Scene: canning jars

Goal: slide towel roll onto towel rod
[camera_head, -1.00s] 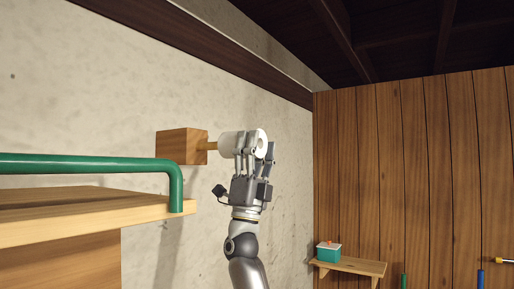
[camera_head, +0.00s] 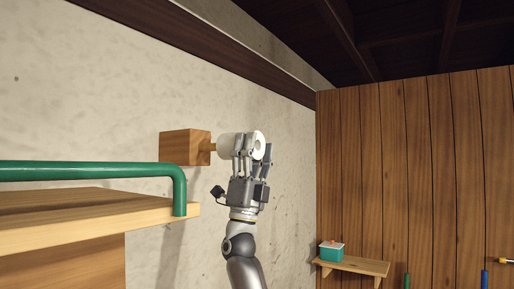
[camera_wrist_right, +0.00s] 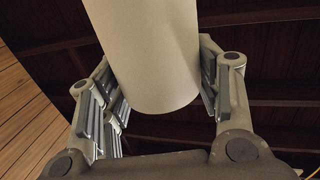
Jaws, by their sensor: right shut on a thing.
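The white towel roll (camera_head: 228,146) is held near the wall in the head view, its axis roughly level. My right gripper (camera_head: 251,150) is shut on it from below, with fingers on both sides. In the right wrist view the roll (camera_wrist_right: 155,50) lies between the fingers of the gripper (camera_wrist_right: 160,92). The towel rod (camera_head: 212,147) is a short tan peg sticking out to the right from a wooden block (camera_head: 184,147) on the wall. The rod's visible part meets the roll's left end; how far it reaches inside is hidden. My left gripper is not in view.
A green rail (camera_head: 90,170) runs above a wooden shelf (camera_head: 90,232) at the left, below the block. A small wall shelf (camera_head: 350,265) with a teal and white box (camera_head: 331,251) is at the lower right. The space right of the roll is clear.

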